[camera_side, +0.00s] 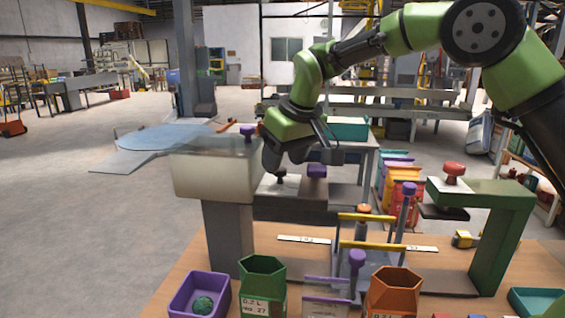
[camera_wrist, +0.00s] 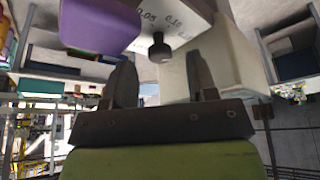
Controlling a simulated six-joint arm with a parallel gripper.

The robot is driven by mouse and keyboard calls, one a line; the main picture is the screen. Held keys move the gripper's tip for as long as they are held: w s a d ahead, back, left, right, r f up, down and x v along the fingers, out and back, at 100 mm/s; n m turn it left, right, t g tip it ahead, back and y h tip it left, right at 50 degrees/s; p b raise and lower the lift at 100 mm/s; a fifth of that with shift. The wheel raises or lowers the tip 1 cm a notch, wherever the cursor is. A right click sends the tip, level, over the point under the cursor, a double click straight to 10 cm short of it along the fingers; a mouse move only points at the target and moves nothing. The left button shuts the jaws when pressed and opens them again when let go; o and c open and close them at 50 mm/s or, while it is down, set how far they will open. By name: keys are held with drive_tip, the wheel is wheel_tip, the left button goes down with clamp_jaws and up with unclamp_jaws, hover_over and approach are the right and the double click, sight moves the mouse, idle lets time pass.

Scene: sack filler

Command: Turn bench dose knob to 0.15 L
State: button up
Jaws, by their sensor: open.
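The dose knob (camera_side: 281,176) is small and black, on a white dial plate of the bench filler. In the wrist view the knob (camera_wrist: 160,48) stands out from the dial plate (camera_wrist: 178,17), which bears printed marks; 0.05 and 0.10 are legible, a further mark is partly hidden. My gripper (camera_wrist: 161,72) is open and empty, its two dark fingers apart. The knob shows in the gap between them, and no contact is visible. In the side view my gripper is just above the dial, and its fingertips are hard to make out.
A purple block (camera_side: 317,172) sits right beside the dial; it is large in the wrist view (camera_wrist: 100,25). A pale hopper (camera_side: 212,178) stands close on the left. Purple (camera_side: 199,295), green (camera_side: 263,285) and orange (camera_side: 393,292) containers stand on the wooden bench below. A green stand (camera_side: 490,240) is at right.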

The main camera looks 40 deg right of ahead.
drive_tip(key=v, duration=0.8)
drive_tip(key=shift+r, duration=0.2)
drive_tip(key=s+d+r+m+t+y, duration=0.15)
drive_tip(key=s+r, duration=0.25)
drive_tip(key=s, duration=1)
drive_tip(key=s+f+m, duration=0.1)
drive_tip(key=s+f, duration=0.1)
drive_tip(key=s, duration=0.3)
drive_tip(key=s+d+f+m+t, duration=0.1)
drive_tip(key=s+f+m, duration=0.1)
drive_tip(key=s, duration=0.4)
drive_tip(key=shift+s+d+f, duration=0.25)
drive_tip(key=shift+s+f, duration=0.05)
drive_tip(key=shift+f, duration=0.45)
